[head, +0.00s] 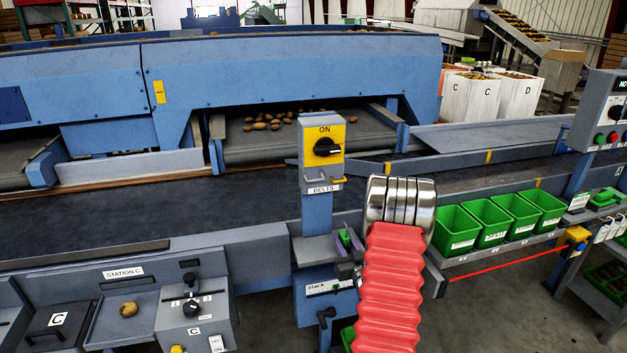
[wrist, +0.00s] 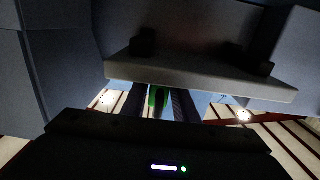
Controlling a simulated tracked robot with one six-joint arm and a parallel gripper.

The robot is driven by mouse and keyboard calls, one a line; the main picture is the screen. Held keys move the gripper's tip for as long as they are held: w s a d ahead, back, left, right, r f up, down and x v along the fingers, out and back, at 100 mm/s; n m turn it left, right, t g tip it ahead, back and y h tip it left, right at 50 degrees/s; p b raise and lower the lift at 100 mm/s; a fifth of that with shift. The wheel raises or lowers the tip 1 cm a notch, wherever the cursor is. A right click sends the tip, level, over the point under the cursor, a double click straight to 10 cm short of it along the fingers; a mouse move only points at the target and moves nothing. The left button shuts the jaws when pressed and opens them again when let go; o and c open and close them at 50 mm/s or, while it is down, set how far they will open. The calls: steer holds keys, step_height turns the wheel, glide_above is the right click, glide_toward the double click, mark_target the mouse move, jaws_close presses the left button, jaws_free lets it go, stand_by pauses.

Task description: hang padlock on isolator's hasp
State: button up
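A small green thing, apparently the padlock (head: 346,239), is at the little grey shelf (head: 315,251) lower on the post. My gripper's dark fingers (wrist: 160,105) stand either side of something green (wrist: 153,96) in the wrist view. Whether they press on it is unclear. In the head view my red arm hides most of the gripper.
A dark conveyor belt (head: 120,218) runs behind the post. Green bins (head: 455,229) stand in a row at right, above a red pull cord (head: 510,264). The Station C panel (head: 192,308) is at lower left. Grey surfaces crowd the top of the wrist view.

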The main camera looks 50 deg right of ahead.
steer(key=c, duration=0.6)
steer(key=shift+r, duration=0.25)
jaws_close()
steer(key=shift+s+r, duration=0.1)
steer(key=shift+r, duration=0.3)
steer(key=shift+r, duration=0.45)
steer(key=shift+s, duration=0.1)
steer(key=v, duration=0.9)
stand_by(0.6)
steer(key=shift+a, duration=0.1)
